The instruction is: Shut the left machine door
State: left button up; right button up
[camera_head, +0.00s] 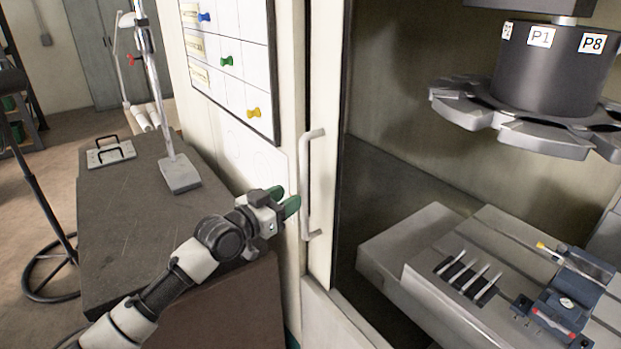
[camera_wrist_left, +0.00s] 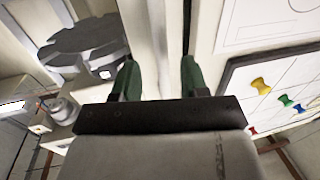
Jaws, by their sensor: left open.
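The left machine door (camera_head: 325,130) stands open at the left side of the machine opening; only its narrow pale edge frame shows clearly. Its white vertical bar handle (camera_head: 306,185) is on that frame. My left gripper (camera_head: 286,202) has green fingertips and is just left of the handle's lower half; the fingers are apart and nothing is between them. I cannot tell whether a fingertip touches the handle. In the left wrist view the open fingers (camera_wrist_left: 158,78) point at pale upright panels, and the handle cannot be made out. My right gripper is not in view.
Inside the machine are a tool carousel (camera_head: 545,100) and a bed (camera_head: 465,265) with several tools. A whiteboard (camera_head: 230,60) with coloured pins hangs left of the door. A dark bench (camera_head: 130,215) with a metal stand (camera_head: 180,172) is at the left.

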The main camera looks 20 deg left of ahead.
aim_at(302, 190)
pick_arm(q)
jog(key=p+x, duration=0.1)
jog(key=x, duration=0.7)
jog(key=shift+f, duration=0.1)
jog(key=shift+a, duration=0.1)
grip_shut()
